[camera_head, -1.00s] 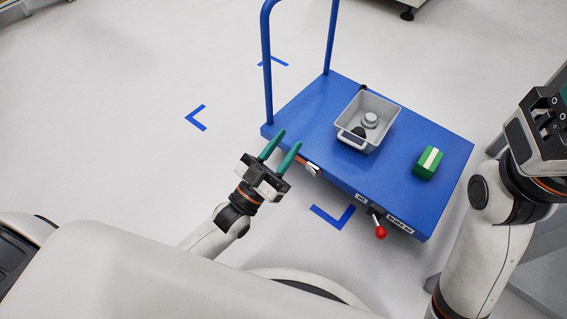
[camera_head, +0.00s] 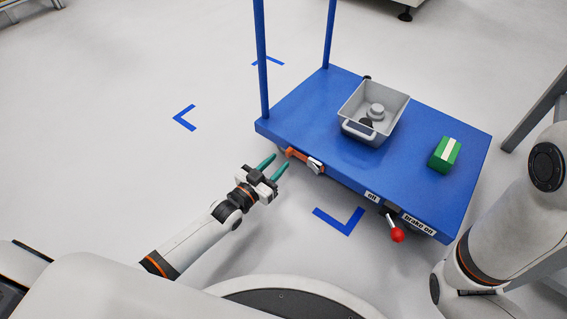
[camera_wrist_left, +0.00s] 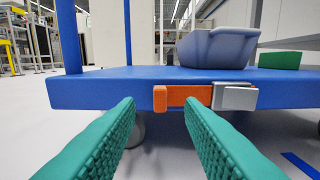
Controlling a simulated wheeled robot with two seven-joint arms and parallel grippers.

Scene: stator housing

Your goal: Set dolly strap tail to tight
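The blue dolly (camera_head: 330,100) stands in front of me. On its near edge an orange strap tail (camera_head: 297,155) runs to a silver buckle (camera_head: 315,165). In the left wrist view the orange tail (camera_wrist_left: 180,97) lies along the deck edge, with the grey buckle (camera_wrist_left: 235,97) at its right. My left gripper (camera_head: 270,168) is open and empty, just short of the tail and apart from it. Its green fingers (camera_wrist_left: 158,125) point at the deck edge, with the tail ahead and between them. My right gripper is out of view; only my right arm shows at the right.
A grey bin (camera_head: 372,112) with round parts inside and a green box (camera_head: 444,154) stand on the deck. A brake lever with a red knob (camera_head: 397,235) hangs from the near edge, between labels. Blue floor marks (camera_head: 340,221) lie around the dolly. The floor at left is clear.

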